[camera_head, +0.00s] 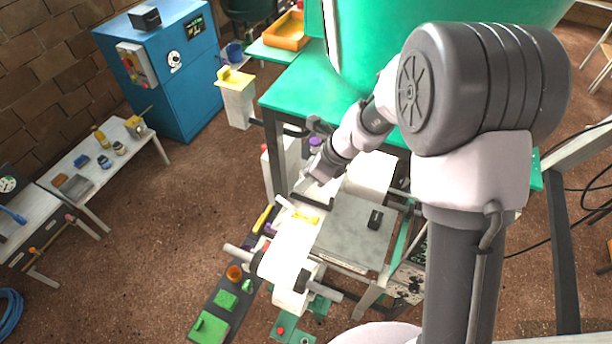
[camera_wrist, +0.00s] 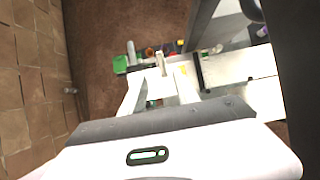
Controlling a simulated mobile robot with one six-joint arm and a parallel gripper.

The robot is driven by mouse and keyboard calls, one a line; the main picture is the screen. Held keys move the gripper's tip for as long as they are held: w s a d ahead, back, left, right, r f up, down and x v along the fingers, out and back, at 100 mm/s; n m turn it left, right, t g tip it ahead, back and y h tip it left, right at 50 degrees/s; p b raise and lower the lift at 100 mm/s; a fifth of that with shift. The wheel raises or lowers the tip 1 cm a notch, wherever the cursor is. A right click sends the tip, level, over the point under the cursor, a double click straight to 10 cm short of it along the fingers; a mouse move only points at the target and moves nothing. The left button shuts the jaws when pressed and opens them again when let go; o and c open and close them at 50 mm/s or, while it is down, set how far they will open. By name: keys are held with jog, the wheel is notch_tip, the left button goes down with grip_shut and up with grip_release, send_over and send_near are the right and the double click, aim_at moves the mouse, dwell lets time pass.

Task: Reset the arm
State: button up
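My gripper (camera_head: 312,196) hangs at the end of my arm, above the white machine bed (camera_head: 287,240) beside the green machine. In the wrist view its two pale fingers (camera_wrist: 160,76) stand apart, with nothing seen held between them. In the head view the fingertips are small and hard to make out. A yellow piece (camera_head: 304,216) shows on the white bed just below my gripper. A grey plate (camera_head: 352,232) with a small black block (camera_head: 375,219) on it lies to the right of my gripper.
A green machine body (camera_head: 308,90) stands close behind my arm. A roller (camera_head: 285,272) sits at the bed's near end. A dark strip with green blocks (camera_head: 226,299) lies at lower left. A blue cabinet (camera_head: 165,75) and side tables (camera_head: 82,165) stand left, with open floor between.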

jog(key=s+d+f+n+t+h+b, duration=0.1)
jog(key=s+d+f+n+b, duration=0.3)
jog(key=b, duration=0.7)
jog(key=s+d+f+n+t+h+b, duration=0.1)
jog(key=s+d+f+n+b, duration=0.3)
jog(key=s+n+b, duration=0.3)
jog(key=s+d+f+n+t+h+b, duration=0.1)
jog(key=s+d+f+n+b, duration=0.3)
jog(key=s+b, duration=0.9)
jog(key=d+n+b, duration=0.1)
jog(key=n+b, duration=0.1)
jog(key=shift+d+f+n+t, duration=0.2)
jog(key=shift+d+n+t, duration=0.1)
jog(key=shift+t, duration=0.1)
